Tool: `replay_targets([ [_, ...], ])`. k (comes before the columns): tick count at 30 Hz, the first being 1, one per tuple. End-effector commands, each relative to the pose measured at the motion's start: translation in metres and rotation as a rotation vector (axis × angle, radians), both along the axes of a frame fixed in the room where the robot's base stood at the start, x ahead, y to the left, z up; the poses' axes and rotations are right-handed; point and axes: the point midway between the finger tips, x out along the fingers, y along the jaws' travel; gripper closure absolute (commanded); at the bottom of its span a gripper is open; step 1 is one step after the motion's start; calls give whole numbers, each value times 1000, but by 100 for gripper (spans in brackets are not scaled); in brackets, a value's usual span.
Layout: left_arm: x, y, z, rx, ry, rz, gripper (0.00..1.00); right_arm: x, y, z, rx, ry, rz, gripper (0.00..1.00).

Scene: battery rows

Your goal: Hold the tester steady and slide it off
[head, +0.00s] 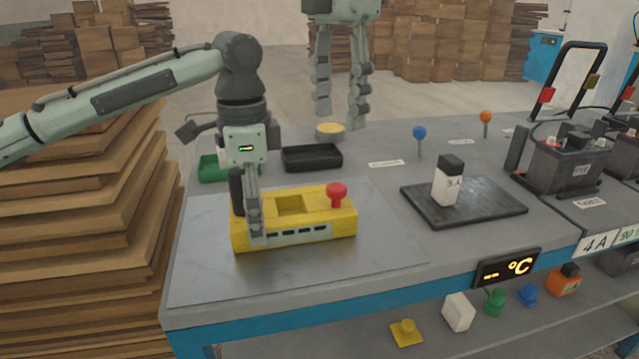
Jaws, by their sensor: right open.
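The yellow tester (325,220) lies on the grey mat at the front left of the bench. It has a red knob at its right end, a square recess in its top and dark slots along its front. My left gripper (246,222) reaches down over the tester's left end. One finger lies in front of its front face, and the darker one is at the left rear corner. The picture does not show clearly whether both fingers press on it. My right gripper (340,112) is open and empty, fingers pointing down, towards the back of the bench.
A white block with a black top (447,185) stands on a black pad (497,203) at the right. A black tray (311,158) and a green tray (212,173) are behind the tester. Batteries (562,165) stand far right. Stacked cardboard (90,230) is at the left.

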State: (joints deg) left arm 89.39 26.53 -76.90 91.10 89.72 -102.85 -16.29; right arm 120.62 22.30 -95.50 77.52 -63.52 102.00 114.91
Motion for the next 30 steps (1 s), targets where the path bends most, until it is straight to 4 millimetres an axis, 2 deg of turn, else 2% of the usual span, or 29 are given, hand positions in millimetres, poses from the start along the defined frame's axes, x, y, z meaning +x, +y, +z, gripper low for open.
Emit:
replay_targets([
  [5,0,0,0,-1,-1,0,61,-1,-1,-26,-3,4,-1,52],
  [12,0,0,0,-1,-1,0,61,0,-1,-75,-2,3,-3,52],
  [18,0,0,0,-1,-1,1,61,0,-1,-105,-2,3,-3,52],
  [23,0,0,0,-1,-1,1,61,0,-1,-115,-1,1,-4,52],
  [30,0,0,0,-1,-1,1,61,0,-1,-117,-1,1,-4,52],
])
